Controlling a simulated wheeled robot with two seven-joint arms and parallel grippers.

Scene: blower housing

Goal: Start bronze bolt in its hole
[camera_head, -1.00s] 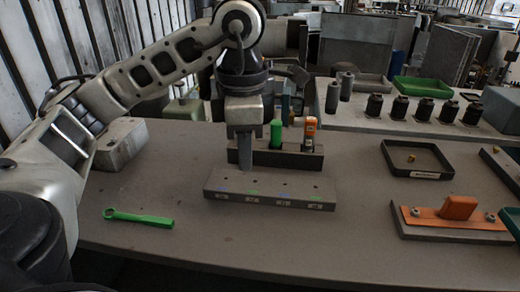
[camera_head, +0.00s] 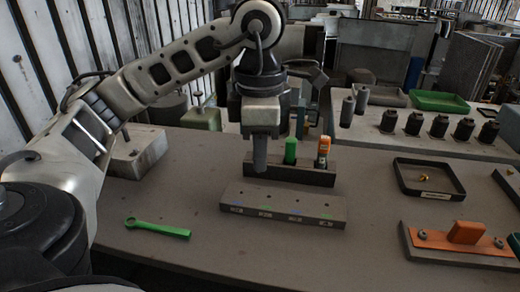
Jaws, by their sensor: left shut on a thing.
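My left gripper (camera_head: 260,135) points down and is shut on a grey rod-like thing (camera_head: 260,158); its lower end is above and behind the left part of the long grey block (camera_head: 282,203). The block has small holes along its top and coloured marks with labels on its front. A small brass- or bronze-coloured part (camera_head: 424,178) lies in the black tray (camera_head: 430,194) at the right; it is too small to tell its exact shape. No bolt can be made out at the block. My right gripper is not in view.
A dark holder (camera_head: 318,177) behind the block carries a green tool (camera_head: 290,150) and an orange one (camera_head: 323,150). A green wrench (camera_head: 158,228) lies front left. An orange part on a plate (camera_head: 466,232) is at the right. Several black cylinders stand behind. The front middle table is bare.

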